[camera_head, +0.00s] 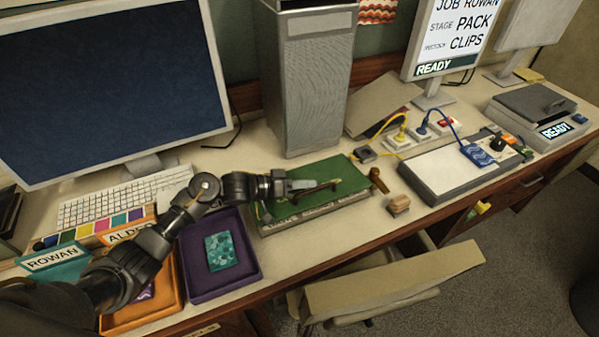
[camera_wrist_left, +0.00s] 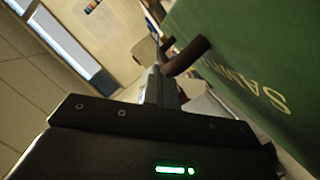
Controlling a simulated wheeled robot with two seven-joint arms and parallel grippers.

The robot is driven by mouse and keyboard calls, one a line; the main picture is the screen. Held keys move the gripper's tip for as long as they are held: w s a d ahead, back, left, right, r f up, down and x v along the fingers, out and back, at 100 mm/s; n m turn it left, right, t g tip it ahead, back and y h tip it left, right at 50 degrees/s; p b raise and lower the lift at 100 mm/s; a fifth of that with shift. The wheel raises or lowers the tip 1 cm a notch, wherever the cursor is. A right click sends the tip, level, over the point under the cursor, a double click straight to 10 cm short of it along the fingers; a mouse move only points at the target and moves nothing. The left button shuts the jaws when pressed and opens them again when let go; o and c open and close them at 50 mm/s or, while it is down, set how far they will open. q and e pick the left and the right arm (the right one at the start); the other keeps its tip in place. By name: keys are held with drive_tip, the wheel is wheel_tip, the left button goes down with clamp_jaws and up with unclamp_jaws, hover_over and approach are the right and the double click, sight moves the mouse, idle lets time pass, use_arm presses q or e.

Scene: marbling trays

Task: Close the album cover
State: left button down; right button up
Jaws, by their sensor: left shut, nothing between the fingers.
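The green album (camera_head: 345,172) lies on the desk in front of the grey tower. Its green cover looks down over the block, whose front edge carries lettering; I cannot tell whether it lies fully flat. A dark brown bar shows on the cover. My left gripper (camera_head: 311,185) reaches in from the left, over the cover beside that bar. It is shut and empty; I cannot tell whether it touches the cover. In the left wrist view the green cover (camera_wrist_left: 245,50) with pale lettering fills the upper right, and the brown bar (camera_wrist_left: 187,56) shows by my fingers. My right gripper is out of view.
A purple tray (camera_head: 250,283) with a teal patterned piece and an orange tray (camera_head: 172,312) sit left of the album. A brown peg-like handle (camera_head: 378,181) and a small wooden block (camera_head: 399,204) stand to its right. The grey tower (camera_head: 307,85) rises behind. A chair (camera_head: 390,280) stands in front.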

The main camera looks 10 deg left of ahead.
use_arm(q)
drive_tip(key=shift+s+d+f, duration=0.1)
drive_tip(key=shift+s+f, duration=0.1)
drive_tip(key=shift+f, duration=0.25)
drive_tip(key=shift+s+d+f, duration=0.1)
drive_tip(key=shift+s+f, duration=0.05)
drive_tip(key=shift+f, duration=0.4)
drive_tip(key=r+p, duration=0.1)
drive_tip(key=w+a+r+p, duration=0.1)
drive_tip(key=r, duration=0.1)
drive_tip(key=w+r+p, duration=0.1)
drive_tip(key=shift+a+r+p, duration=0.15)
drive_tip(key=shift+r+p, duration=0.2)
drive_tip(key=shift+p, duration=0.05)
drive_tip(key=shift+s+a+f+b, duration=0.25)
drive_tip(key=shift+a+f+b, duration=0.1)
drive_tip(key=shift+a+b, duration=0.2)
drive_tip(key=shift+s+a+f+b, duration=0.25)
drive_tip(key=shift+a+f+b, duration=0.1)
drive_tip(key=shift+a+b, duration=0.15)
drive_tip(key=v, duration=0.3)
drive_tip(key=b+v, duration=0.1)
drive_tip(key=v, duration=0.2)
drive_tip(key=shift+s+r+b, duration=0.25)
drive_tip(key=shift+r+b, duration=0.05)
drive_tip(key=shift+s+a+r, duration=0.2)
drive_tip(key=shift+s+a, duration=0.05)
drive_tip(key=shift+a, duration=0.35)
